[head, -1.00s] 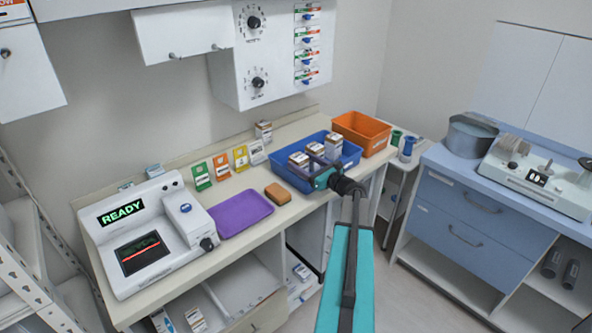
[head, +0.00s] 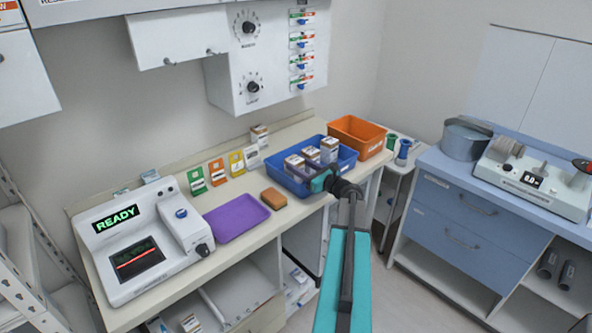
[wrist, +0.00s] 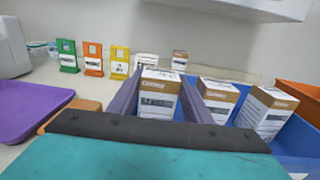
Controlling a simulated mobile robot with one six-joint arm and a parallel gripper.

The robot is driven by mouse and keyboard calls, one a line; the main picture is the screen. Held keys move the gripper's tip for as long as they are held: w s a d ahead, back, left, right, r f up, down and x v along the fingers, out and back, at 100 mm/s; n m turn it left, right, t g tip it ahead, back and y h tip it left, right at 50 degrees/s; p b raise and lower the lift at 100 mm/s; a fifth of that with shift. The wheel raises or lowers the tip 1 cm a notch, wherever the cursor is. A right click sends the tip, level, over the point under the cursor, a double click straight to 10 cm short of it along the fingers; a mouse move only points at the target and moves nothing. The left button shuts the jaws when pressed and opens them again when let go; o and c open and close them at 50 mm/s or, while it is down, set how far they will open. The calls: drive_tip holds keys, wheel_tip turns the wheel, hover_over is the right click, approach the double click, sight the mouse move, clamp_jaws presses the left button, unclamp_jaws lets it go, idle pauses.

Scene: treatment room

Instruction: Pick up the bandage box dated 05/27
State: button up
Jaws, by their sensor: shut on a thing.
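Three white-and-brown bandage boxes stand in a blue bin (head: 348,161) on the counter. My gripper (wrist: 165,80) reaches into the bin from the front, its two fingers on either side of the leftmost box (wrist: 158,97). It is shut on this box, which also shows in the head view (head: 294,164). The middle box (wrist: 217,97) and the right box (wrist: 266,111) stand to the right of my fingers. The dates on the labels are too small to read. The lower part of the held box is hidden behind my gripper in the wrist view.
An orange bin (head: 359,137) stands right of the blue one. To the left are an orange-brown block (head: 273,198), a purple tray (head: 232,218) and a machine reading READY (head: 140,245). Colored cards (head: 217,172) and another small box (head: 259,136) stand along the wall.

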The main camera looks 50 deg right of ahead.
drive_tip(key=shift+r+b, duration=1.1)
drive_tip(key=shift+r, duration=3.55)
drive_tip(key=shift+s, duration=0.1)
